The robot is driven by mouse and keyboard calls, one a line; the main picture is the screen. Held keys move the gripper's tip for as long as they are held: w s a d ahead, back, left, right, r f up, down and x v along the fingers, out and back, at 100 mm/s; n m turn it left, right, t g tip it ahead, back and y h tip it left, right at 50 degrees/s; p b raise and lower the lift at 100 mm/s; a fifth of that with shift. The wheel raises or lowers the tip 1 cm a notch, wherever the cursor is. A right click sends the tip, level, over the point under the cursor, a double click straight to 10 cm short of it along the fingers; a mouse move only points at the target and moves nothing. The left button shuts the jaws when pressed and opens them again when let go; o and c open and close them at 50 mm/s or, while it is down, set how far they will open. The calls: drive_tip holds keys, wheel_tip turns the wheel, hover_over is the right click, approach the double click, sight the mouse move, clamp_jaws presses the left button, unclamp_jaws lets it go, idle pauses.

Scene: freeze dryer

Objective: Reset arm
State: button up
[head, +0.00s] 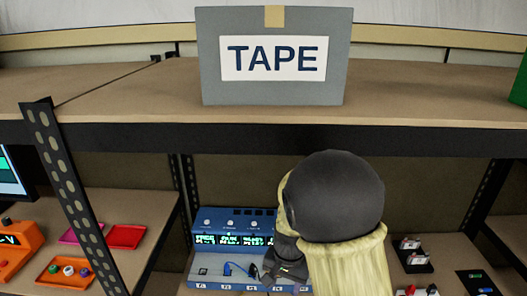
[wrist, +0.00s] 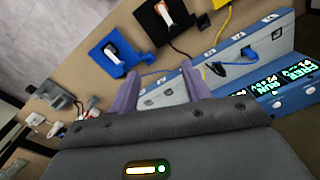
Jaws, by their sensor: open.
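My gripper (wrist: 160,88) is open, with two purple fingers apart and nothing visible between them. In the wrist view the fingers overlap the front of a blue device (wrist: 281,28) with small screens and labelled ports. In the head view the same blue device (head: 213,216) stands on the lower shelf, and my dark gripper (head: 283,265) is over its front right part. My arm hides the device's right side. A blue cable (wrist: 249,55) is plugged into the device's front. Whether the fingers touch the device I cannot tell.
A blue holder (wrist: 101,58) and a black holder (wrist: 152,24) sit near the fingers. A grey TAPE box (head: 212,75) stands on the upper shelf (head: 420,95) above my arm. A perforated shelf post (head: 70,190) and an orange tray (head: 50,274) are at left.

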drive_tip(key=s+d+r+n+t, duration=0.2)
drive_tip(key=s+d+r+n, duration=0.2)
drive_tip(key=s+d, duration=0.5)
drive_tip(key=shift+s+d+r+n, duration=0.35)
drive_tip(key=shift+s+r, duration=0.35)
drive_tip(key=shift+r, duration=0.15)
drive_tip(key=shift+w, duration=0.1)
drive_tip(key=shift+s, duration=0.2)
drive_tip(key=shift+w, duration=0.15)
